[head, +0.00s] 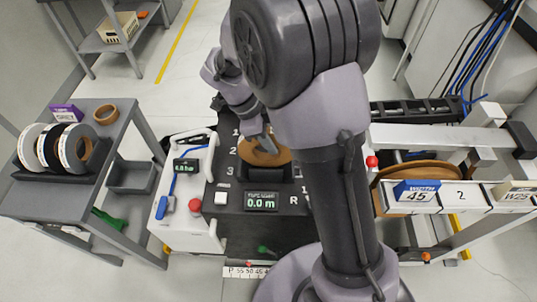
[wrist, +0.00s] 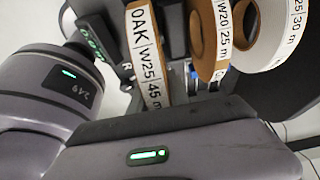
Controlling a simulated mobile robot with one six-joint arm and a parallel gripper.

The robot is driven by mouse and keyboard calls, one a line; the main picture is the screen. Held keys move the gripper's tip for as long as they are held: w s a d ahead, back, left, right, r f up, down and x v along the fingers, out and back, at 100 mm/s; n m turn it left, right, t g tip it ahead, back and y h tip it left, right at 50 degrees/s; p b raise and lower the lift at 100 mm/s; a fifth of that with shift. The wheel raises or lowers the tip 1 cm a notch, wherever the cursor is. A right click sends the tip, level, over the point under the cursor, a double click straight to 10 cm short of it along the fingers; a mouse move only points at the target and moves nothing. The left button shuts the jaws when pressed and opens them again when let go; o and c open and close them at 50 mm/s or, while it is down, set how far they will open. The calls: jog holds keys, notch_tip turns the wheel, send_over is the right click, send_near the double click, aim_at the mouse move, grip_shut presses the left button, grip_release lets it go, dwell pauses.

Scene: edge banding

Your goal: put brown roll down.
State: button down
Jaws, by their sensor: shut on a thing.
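The brown roll (head: 264,152) is at the dark counter unit (head: 232,197) in the middle of the head view, beside the printed numbers 1, 2 and 3. My gripper (head: 266,143) reaches down to it from behind and is shut on it. My arm stands close on the right. I cannot tell whether the roll rests on the unit or is held just above it. In the wrist view a roll labelled OAK W25 45 m (wrist: 146,55) shows beyond my gripper's body; the fingertips are hidden there.
The unit's display (head: 262,202) reads 0.0 m. A left table (head: 98,185) bears white and black rolls (head: 58,148) and a small brown ring (head: 105,114). A larger brown roll (head: 425,174) is at the right. Two more labelled rolls (wrist: 208,40) (wrist: 275,35) show in the wrist view.

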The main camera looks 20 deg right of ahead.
aim_at(270, 156)
jog(key=shift+w+f+b, duration=0.1)
jog(key=shift+f+b, duration=0.85)
jog(key=shift+f, duration=1.6)
jog(key=c, duration=1.2)
grip_release()
jog(key=shift+c, duration=0.2)
jog(key=p+v, duration=0.5)
jog(key=v, duration=0.7)
jog(key=shift+d+r, duration=0.15)
jog(key=shift+d, duration=0.05)
jog(key=r, duration=0.1)
jog(key=s+r+n, duration=0.1)
jog(key=r, duration=0.1)
jog(key=shift+s+y, duration=0.1)
jog(key=shift+y, duration=0.3)
jog(key=s+r+n+t+y, duration=0.2)
jog(key=s+r+n, duration=0.3)
jog(key=s+n, duration=0.3)
jog(key=s+r+n+t+y, duration=0.3)
jog(key=s+r+n+t, duration=0.2)
jog(key=s+n, duration=0.3)
jog(key=s, duration=0.3)
jog(key=shift+r+y, duration=0.3)
jog(key=shift+r, duration=0.1)
